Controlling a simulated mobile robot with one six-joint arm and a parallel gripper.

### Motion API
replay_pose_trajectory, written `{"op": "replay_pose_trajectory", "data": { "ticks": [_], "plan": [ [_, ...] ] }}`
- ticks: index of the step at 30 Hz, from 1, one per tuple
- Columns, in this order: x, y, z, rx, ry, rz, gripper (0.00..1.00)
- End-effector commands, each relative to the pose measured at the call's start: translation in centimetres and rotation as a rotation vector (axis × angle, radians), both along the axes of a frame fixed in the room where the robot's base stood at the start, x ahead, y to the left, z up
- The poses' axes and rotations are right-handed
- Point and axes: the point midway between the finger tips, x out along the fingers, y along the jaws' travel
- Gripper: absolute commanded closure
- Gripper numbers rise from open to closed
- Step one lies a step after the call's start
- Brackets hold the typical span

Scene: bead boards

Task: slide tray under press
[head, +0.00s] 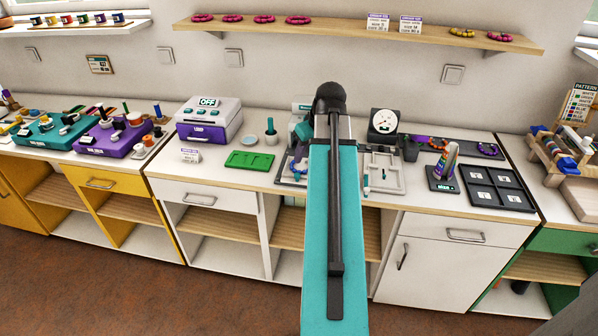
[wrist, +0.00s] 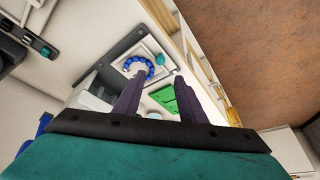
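In the wrist view a pale square tray (wrist: 122,66) lies on a dark grey plate and carries a ring of blue beads (wrist: 138,68). A teal knob (wrist: 160,60) stands at its front corner. My gripper (wrist: 157,80) is open, its two dark fingers apart with nothing between them. The fingers appear above the area by the tray; contact cannot be told. In the head view my arm hides the gripper and part of the worktop. A grey and teal machine (head: 301,131), perhaps the press, shows partly left of the arm. A pale frame (head: 388,183) shows right of it.
A green tray (head: 250,160) lies on the counter to the left, beside a purple and white box marked OFF (head: 209,121). A dial scale (head: 384,122), a bead-size stand (head: 444,170) and a black sorting tray (head: 495,187) stand to the right. A shelf hangs above.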

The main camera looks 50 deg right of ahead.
Motion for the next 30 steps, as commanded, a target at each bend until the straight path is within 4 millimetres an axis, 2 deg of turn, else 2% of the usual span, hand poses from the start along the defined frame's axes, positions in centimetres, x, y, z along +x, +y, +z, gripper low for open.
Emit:
{"op": "replay_pose_trajectory", "data": {
  "ticks": [30],
  "plan": [
    [3.7,-0.8,-9.1,0.001,0.002,0.001,0.63]
  ]
}}
